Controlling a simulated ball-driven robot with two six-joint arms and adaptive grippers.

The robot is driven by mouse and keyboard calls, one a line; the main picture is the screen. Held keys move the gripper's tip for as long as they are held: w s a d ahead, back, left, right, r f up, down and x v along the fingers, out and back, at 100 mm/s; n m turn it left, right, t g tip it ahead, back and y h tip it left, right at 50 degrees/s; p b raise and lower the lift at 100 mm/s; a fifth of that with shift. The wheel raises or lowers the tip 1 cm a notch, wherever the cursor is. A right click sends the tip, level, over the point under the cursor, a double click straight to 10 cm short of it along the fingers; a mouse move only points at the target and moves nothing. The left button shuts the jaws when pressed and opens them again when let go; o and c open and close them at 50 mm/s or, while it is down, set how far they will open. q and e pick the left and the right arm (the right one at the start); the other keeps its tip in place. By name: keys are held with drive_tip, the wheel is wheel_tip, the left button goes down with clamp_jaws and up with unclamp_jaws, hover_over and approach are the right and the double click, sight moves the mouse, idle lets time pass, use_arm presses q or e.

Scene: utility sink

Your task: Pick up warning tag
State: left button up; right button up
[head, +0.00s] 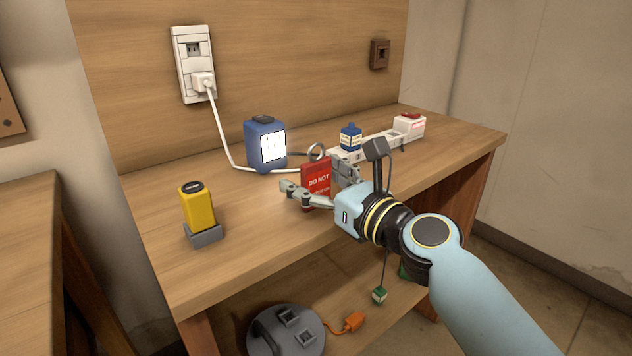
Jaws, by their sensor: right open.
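The warning tag (317,178) is a red upright plate with white "DO NOT" lettering, standing on the wooden bench (262,238). A metal ring (317,151) shows at its top. My right gripper (314,190) comes in from the right with its fingers spread, one in front of the tag and one near its right edge. The fingers partly cover the tag's lower part. I cannot tell whether they touch it. My left gripper is not in view.
A blue container (266,141) stands behind the tag. A yellow device (198,206) sits in a grey stand to the left. A white cord (226,146) hangs from the wall outlet (193,62).

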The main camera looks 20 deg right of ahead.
drive_tip(key=c, duration=1.2)
drive_tip(key=shift+o, duration=0.2)
drive_tip(key=r+p, duration=0.2)
drive_tip(key=r, duration=0.1)
drive_tip(key=r+p, duration=0.1)
drive_tip(key=r, duration=0.1)
drive_tip(key=shift+d, duration=0.4)
drive_tip(key=d+r+p, duration=0.2)
drive_tip(key=d+r, duration=0.4)
drive_tip(key=d, duration=0.5)
drive_tip(key=shift+w+p, duration=0.3)
drive_tip(key=shift+w, duration=0.05)
